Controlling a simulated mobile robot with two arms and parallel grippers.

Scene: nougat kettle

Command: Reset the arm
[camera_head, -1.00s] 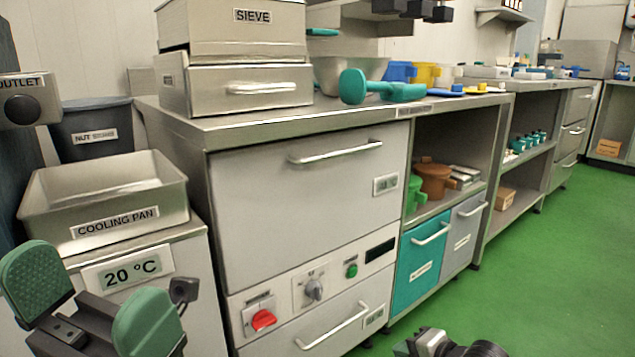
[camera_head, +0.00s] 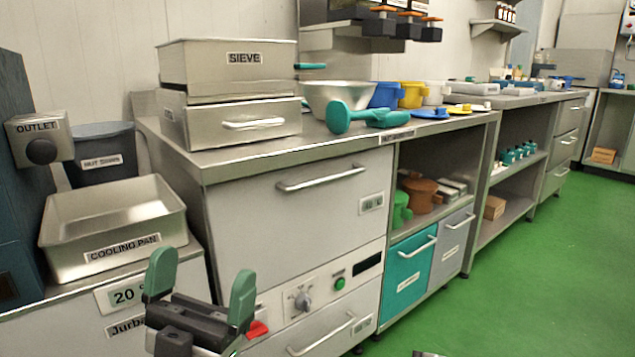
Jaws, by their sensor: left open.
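My left gripper (camera_head: 201,290) is at the lower left of the head view, with its two green-padded fingers apart and nothing between them. It is in front of the grey cabinet (camera_head: 295,215) and hides part of the 20 °C label (camera_head: 113,295) and of the red switch (camera_head: 258,329). Of my right arm, only a small dark piece shows at the bottom edge; the right gripper is not visible.
A cooling pan (camera_head: 112,255) stands left of the gripper, below the outlet (camera_head: 40,140). The counter holds a sieve box (camera_head: 228,75), a steel bowl (camera_head: 340,93) and a teal scoop (camera_head: 365,117). Green floor (camera_head: 520,270) at the right is clear.

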